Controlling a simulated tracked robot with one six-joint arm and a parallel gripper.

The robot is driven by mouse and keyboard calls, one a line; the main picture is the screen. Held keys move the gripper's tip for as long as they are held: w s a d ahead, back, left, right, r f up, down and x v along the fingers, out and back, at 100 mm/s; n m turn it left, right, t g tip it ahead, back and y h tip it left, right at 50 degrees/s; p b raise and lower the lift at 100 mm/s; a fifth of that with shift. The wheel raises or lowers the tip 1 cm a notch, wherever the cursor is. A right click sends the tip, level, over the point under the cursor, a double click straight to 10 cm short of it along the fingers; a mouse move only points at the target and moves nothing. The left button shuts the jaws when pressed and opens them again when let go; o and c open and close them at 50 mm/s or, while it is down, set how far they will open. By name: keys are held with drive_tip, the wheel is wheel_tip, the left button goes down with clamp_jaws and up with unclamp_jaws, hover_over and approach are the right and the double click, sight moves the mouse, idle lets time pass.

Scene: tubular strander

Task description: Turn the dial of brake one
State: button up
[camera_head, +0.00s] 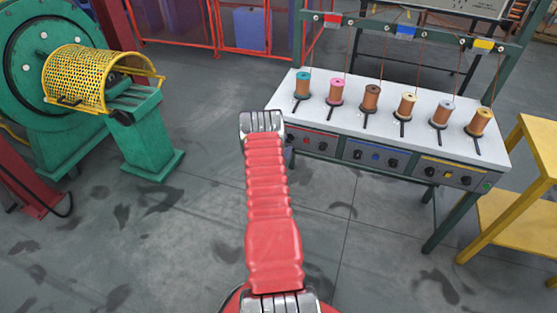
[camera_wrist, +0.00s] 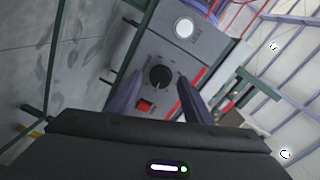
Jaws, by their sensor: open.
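A round black dial (camera_wrist: 160,77) sits on a grey panel in the wrist view, beside a small red square (camera_wrist: 145,105). My gripper (camera_wrist: 159,78) is open, with one finger on each side of the dial; I cannot tell whether either finger touches it. In the head view, a grey control strip runs along the bench front, with a red-marked section (camera_head: 306,140) at the left that carries black dials (camera_head: 322,147). My red arm reaches the bench's left end and hides part of that section; my gripper is not visible there. The lettering is too small to read.
Several coloured spools (camera_head: 371,97) stand on the white bench top (camera_head: 330,122). A white round gauge (camera_wrist: 184,27) is above the dial in the wrist view. A yellow table (camera_head: 525,205) stands at right. A green machine with a yellow mesh guard (camera_head: 85,75) is at left.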

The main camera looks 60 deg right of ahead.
drive_tip(key=s+a, duration=0.2)
drive_tip(key=a, duration=1)
drive_tip(key=shift+r, duration=0.3)
drive_tip(key=shift+a+f, duration=0.1)
